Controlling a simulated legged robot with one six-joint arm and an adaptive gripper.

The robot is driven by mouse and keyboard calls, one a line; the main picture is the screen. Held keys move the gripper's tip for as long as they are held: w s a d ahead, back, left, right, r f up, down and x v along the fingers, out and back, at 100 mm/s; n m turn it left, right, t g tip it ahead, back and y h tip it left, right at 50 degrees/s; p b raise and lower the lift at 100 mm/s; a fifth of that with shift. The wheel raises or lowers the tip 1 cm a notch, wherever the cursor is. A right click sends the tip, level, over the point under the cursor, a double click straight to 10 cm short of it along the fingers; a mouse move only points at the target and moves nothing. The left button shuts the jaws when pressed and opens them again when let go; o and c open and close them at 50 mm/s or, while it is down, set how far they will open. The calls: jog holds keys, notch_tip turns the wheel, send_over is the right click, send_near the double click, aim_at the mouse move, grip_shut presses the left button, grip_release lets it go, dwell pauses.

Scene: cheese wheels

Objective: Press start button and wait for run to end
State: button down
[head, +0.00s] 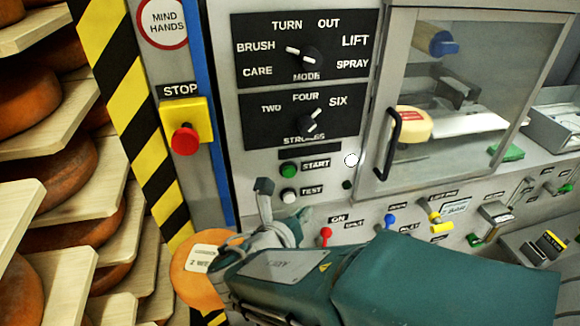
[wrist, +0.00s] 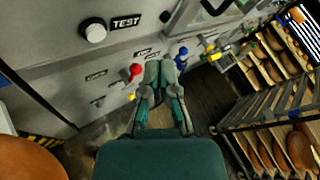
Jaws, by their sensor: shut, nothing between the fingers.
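The green START button (head: 289,169) is on the grey control panel (head: 240,190) in the head view, with the white TEST button (head: 289,196) just below it. My gripper (head: 265,187) is shut and empty. In the wrist view my gripper (wrist: 160,70) points towards the lower panel, near a red knob (wrist: 136,70). The TEST button (wrist: 94,32) shows at upper left there, and START is out of that view. A round white lamp (head: 351,160) is right of START.
A red STOP button (head: 185,140) on a yellow box is left of the panel. MODE (head: 312,58) and STROKES (head: 308,125) dials are above START. A glazed door with a black handle (head: 380,145) is at right. Cheese shelves (head: 60,140) stand at left.

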aim_at(289, 172)
jog(key=shift+w, duration=0.15)
jog(key=shift+w+a, duration=0.4)
jog(key=shift+w, duration=0.95)
jog(key=shift+w+a, duration=0.45)
jog(key=shift+w, duration=0.95)
jog(key=shift+w+a, duration=0.4)
jog(key=shift+w, duration=0.95)
jog(key=shift+w, duration=0.15)
jog(key=shift+w, duration=0.2)
